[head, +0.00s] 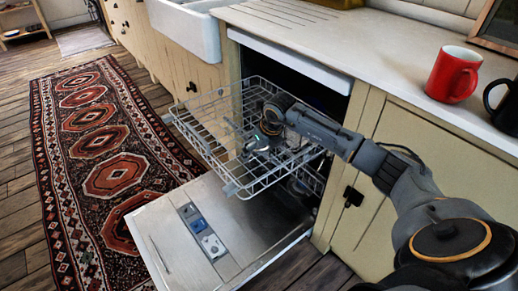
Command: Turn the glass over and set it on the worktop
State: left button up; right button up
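My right gripper (257,142) is down in the pulled-out upper rack (205,128) of the open dishwasher, with my arm reaching in from the right. Its fingers are small and mixed in with the wires, so I cannot tell whether they are open or shut. A pale, shiny patch shows by the fingertips; it may be the glass, but I cannot make out its outline or which way up it is. The worktop (385,45) runs above the dishwasher. My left gripper is not in view.
The dishwasher door (185,245) is lowered to the front. A red mug (453,75) and a black mug (508,108) stand on the worktop at the right. A white sink (188,30) is at the back. The worktop left of the red mug is clear.

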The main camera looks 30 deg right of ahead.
jog(key=c, duration=1.1)
